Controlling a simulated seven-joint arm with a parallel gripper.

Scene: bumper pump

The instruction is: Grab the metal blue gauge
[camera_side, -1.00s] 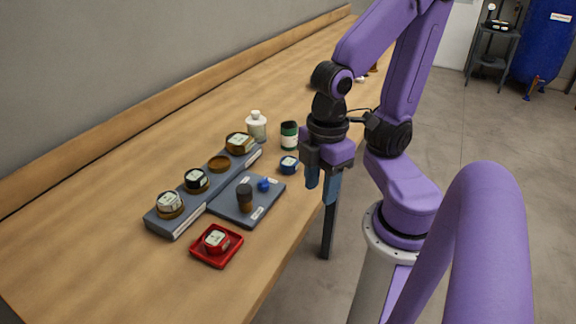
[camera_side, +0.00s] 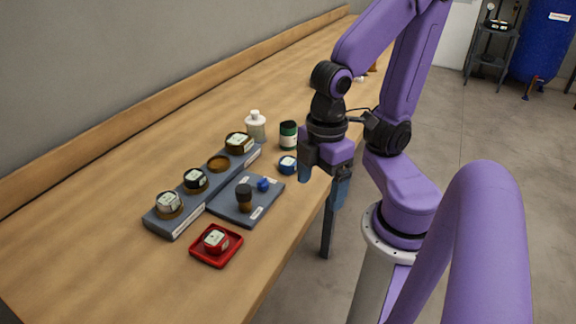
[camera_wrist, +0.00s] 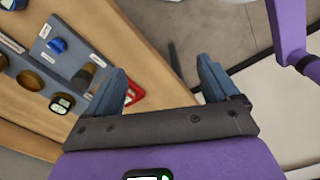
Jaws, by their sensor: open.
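The blue gauge (camera_side: 288,165) sits on the bench top near its right edge, beyond the flat grey tray. It has a blue round body and a pale face. In the wrist view a blue and white piece at the top left corner appears to be this gauge (camera_wrist: 14,4), partly cut off. My gripper (camera_side: 322,182) is open and empty, to the right of the gauge and apart from it, around the bench edge. In the wrist view my gripper (camera_wrist: 162,80) has its fingers wide apart, with bench edge and floor between them.
A grey rack (camera_side: 178,224) holds several gauges, with one empty socket. The flat tray (camera_side: 230,208) carries a dark bottle (camera_side: 244,196) and a blue knob (camera_side: 263,185). A red tray (camera_side: 229,258) holds a red gauge (camera_side: 215,241). A green jar (camera_side: 288,135) and white bottle (camera_side: 255,126) stand behind.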

